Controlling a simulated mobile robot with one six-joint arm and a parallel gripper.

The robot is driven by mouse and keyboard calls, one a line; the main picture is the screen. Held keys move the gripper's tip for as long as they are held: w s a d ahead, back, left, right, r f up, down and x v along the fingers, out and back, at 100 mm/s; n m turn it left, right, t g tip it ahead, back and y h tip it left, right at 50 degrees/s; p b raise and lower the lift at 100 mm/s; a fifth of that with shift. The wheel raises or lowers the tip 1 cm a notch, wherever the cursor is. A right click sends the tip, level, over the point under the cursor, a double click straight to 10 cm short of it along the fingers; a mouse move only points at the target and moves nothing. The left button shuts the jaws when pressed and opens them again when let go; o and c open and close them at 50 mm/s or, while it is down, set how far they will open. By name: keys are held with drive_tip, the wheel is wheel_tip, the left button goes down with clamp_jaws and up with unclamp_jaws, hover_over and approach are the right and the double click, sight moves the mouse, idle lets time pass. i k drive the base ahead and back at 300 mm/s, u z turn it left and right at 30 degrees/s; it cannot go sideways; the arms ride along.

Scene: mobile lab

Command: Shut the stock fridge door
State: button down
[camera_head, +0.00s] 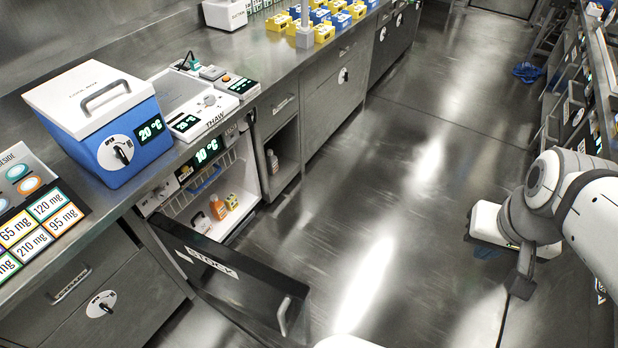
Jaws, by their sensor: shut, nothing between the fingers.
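The stock fridge (236,172) is built in under the left counter, with a 10 °C display at its top. Its dark door (225,277), labelled STOCK, stands wide open and juts out over the floor. The door has a pale handle (285,316) near its free end. Orange-capped bottles (217,207) and small yellow items stand inside the fridge. My gripper (521,288) is at the right, over the floor, well apart from the door. It is shut and empty.
A blue cool box (122,148) with a white lid and a thaw unit (205,105) stand on the counter above the fridge. Yellow and blue racks (323,32) stand farther back. The floor (400,200) between door and arm is clear. Shelving (590,95) lines the right.

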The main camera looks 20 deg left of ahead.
sight(276, 299)
drive_tip(key=z, duration=0.05)
drive_tip(key=k, duration=0.6)
drive_tip(key=u, duration=0.9)
drive_tip(key=i, duration=0.5)
